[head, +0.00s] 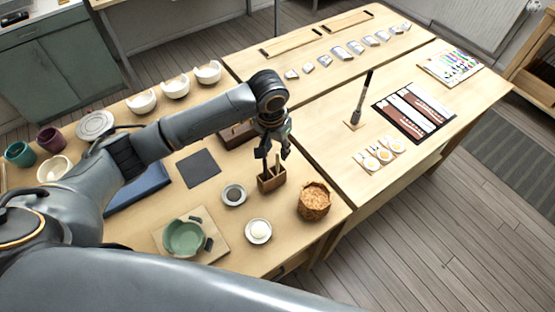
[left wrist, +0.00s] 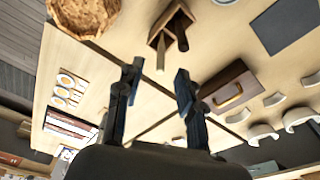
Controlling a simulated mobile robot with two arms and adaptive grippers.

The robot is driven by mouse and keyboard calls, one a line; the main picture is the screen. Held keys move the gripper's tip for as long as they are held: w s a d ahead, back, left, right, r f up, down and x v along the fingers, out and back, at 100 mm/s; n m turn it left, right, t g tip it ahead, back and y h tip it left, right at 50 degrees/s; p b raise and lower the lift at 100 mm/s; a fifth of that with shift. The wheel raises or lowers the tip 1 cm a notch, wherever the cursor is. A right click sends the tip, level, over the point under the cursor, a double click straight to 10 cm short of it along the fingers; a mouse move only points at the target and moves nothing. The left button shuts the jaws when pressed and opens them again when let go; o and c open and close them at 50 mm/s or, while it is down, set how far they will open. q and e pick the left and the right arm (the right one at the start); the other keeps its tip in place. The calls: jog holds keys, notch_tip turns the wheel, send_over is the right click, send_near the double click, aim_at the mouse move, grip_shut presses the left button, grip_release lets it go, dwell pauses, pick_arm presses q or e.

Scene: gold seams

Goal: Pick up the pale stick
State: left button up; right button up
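A small brown wooden holder (head: 271,182) stands on the near table, and it also shows at the top of the left wrist view (left wrist: 168,22). A pale stick (left wrist: 161,50) stands in it beside a darker brown stick (left wrist: 182,40). In the head view the sticks are small and partly hidden by my fingers. My left gripper (head: 274,152) is over the holder, pointing down. In the left wrist view its two fingers (left wrist: 158,78) are apart with nothing between the tips, and the pale stick lies beyond them. My right gripper is not in view.
A woven basket (head: 314,201) stands close right of the holder. A brown box with a handle (left wrist: 233,90) is behind. A dark mat (head: 198,168) lies to the left.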

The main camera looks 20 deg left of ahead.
aim_at(277, 152)
pick_arm(q)
jog(key=f, duration=0.2)
jog(key=w+f, duration=0.1)
jog(key=shift+w+a+f, duration=0.1)
jog(key=shift+w+f, duration=0.1)
jog(key=shift+f, duration=0.2)
jog(key=shift+f+p, duration=0.25)
jog(key=shift+p, duration=0.05)
jog(key=shift+f+p, duration=0.3)
jog(key=shift+p, duration=0.05)
jog(key=f, duration=0.2)
jog(key=f+p, duration=0.1)
jog(key=shift+s+d+f, duration=0.1)
jog(key=shift+d+f, duration=0.1)
jog(key=shift+d, duration=0.05)
jog(key=shift+w+f, duration=0.2)
jog(key=shift+f, duration=0.2)
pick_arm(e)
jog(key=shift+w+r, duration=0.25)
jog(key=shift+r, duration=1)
pick_arm(q)
jog(key=shift+s+r, duration=0.1)
grip_shut()
